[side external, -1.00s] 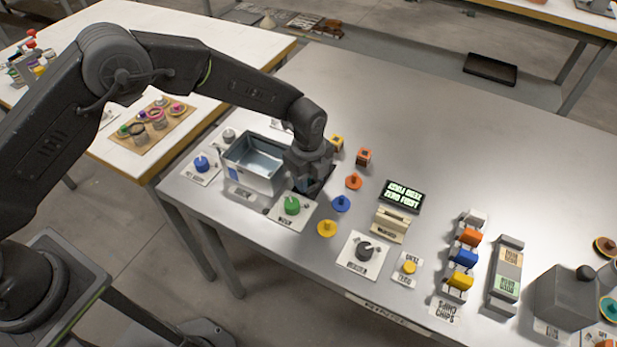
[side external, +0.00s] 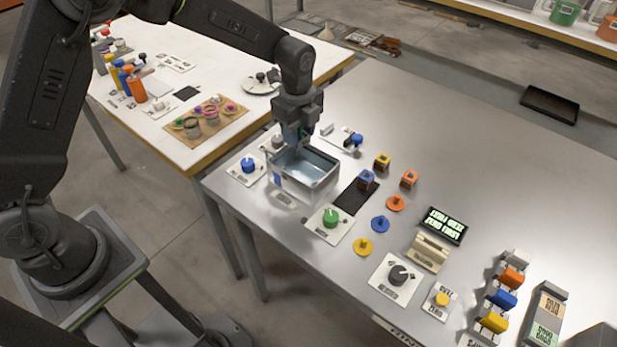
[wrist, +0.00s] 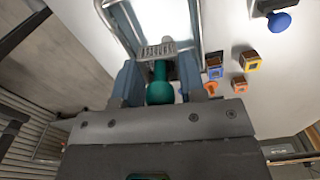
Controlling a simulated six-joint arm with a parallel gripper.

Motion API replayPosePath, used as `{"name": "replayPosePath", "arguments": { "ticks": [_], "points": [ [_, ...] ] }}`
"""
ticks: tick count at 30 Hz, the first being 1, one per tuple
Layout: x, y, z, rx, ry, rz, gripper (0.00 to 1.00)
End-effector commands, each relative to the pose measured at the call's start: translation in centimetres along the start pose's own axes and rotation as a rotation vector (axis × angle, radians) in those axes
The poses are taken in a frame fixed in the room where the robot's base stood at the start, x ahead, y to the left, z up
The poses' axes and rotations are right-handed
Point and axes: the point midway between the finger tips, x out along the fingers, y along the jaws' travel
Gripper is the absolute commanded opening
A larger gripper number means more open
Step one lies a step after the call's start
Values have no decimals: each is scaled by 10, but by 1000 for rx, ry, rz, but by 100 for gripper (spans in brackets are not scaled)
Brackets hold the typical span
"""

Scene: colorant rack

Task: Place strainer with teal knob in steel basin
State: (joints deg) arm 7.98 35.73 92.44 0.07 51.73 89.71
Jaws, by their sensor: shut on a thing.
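My gripper (side external: 297,143) is over the back-left part of the open steel basin (side external: 318,184). In the wrist view, my gripper (wrist: 160,85) is shut on the teal knob (wrist: 158,88) of the strainer. The strainer's pale slotted end (wrist: 156,49) shows beyond the knob, against the basin's bright inside (wrist: 165,15). In the side view the strainer is hidden by the fingers and the basin. I cannot tell whether it touches the basin.
A blue knob (side external: 248,165) stands left of the basin and a green knob (side external: 331,217) in front. A dark pad (side external: 352,197) with a blue cube (side external: 366,179) lies to the right. Orange, blue and yellow discs lie further right.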

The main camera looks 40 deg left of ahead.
Motion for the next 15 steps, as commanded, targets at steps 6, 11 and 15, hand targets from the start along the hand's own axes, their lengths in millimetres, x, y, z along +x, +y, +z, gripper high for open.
{"name": "replayPosePath", "arguments": {
  "ticks": [6,11,15],
  "points": [
    [-4,29,52,-117,0,-1,11],
    [4,31,48,-133,0,1,11],
    [22,21,20,-130,-1,2,11]
  ]
}}
